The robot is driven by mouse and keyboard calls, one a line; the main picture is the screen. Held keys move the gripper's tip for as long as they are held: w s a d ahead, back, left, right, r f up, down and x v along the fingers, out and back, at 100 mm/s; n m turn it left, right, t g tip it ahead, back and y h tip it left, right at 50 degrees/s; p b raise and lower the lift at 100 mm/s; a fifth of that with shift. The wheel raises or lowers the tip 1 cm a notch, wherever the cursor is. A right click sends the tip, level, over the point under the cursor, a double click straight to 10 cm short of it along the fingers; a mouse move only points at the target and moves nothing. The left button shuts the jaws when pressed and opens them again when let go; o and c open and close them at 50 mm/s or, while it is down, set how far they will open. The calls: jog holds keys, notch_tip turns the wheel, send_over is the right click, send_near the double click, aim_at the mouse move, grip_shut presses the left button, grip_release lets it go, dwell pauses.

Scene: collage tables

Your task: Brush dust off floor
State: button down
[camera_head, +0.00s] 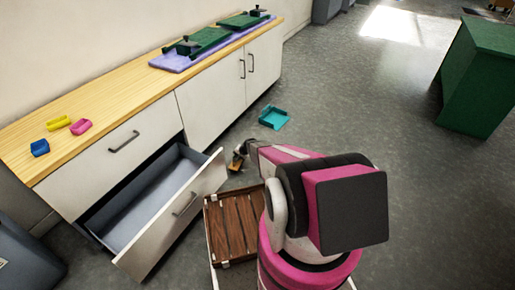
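My arm reaches down over the floor (330,110), and my gripper (240,152) is at its far end, low beside the open drawer's front corner. A small brown-orange object (236,166), perhaps a brush, shows right at the gripper, close to the floor. It is too small to tell whether the fingers are shut on it. A teal dustpan (273,118) lies on the floor beyond the gripper, in front of the cabinet doors. No dust can be made out on the grey floor at this size.
An open drawer (150,198) juts out from the wood-topped counter (115,92). Blue, yellow and pink scoops and a purple mat (172,62) with green trays lie on the counter. A green block (478,80) stands at right. The floor between is clear. A grey bin (25,255) is lower left.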

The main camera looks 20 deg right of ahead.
jog(key=shift+r, duration=2.8)
